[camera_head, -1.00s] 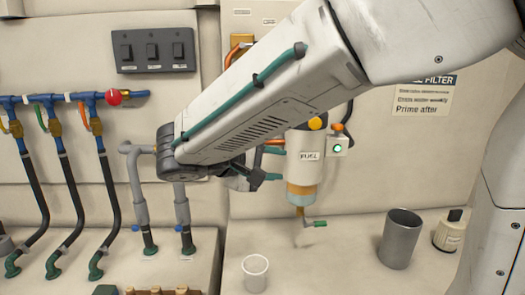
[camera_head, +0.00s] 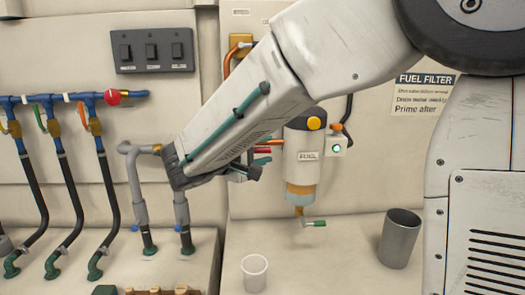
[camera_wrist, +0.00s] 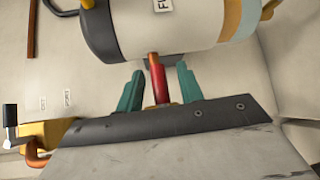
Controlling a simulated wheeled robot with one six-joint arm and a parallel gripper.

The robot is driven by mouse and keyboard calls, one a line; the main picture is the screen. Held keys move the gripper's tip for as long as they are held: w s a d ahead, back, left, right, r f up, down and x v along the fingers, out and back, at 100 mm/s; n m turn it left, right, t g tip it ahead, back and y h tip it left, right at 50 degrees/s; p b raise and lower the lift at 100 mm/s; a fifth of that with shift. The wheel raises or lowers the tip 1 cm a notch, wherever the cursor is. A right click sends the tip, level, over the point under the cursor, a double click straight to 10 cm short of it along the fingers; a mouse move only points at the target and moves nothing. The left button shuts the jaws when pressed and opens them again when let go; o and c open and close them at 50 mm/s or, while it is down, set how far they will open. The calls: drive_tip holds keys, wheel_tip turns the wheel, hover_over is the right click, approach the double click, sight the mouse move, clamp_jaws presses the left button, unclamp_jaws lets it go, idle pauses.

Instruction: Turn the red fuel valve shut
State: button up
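The red valve handle (camera_wrist: 158,82) is a slim red bar beside the fuel filter in the wrist view. It stands between the two teal fingers of my gripper (camera_wrist: 160,92), with a gap visible on each side. My gripper is open, and its fingers do not appear to touch the handle. In the head view my gripper (camera_head: 262,160) is left of the filter, and a bit of the red handle (camera_head: 262,150) shows just above a finger. The arm hides most of the valve and its pipe there. The white fuel filter (camera_head: 305,160) hangs on the wall.
A red ball knob (camera_head: 113,97) sits on the blue manifold (camera_head: 68,98) at left. Grey pipes (camera_head: 136,190) rise close left of my wrist. A white cup (camera_head: 254,272) and a grey tumbler (camera_head: 400,238) stand on the bench. A drain tap (camera_head: 312,223) hangs beneath the filter.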

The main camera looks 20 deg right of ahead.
clamp_jaws()
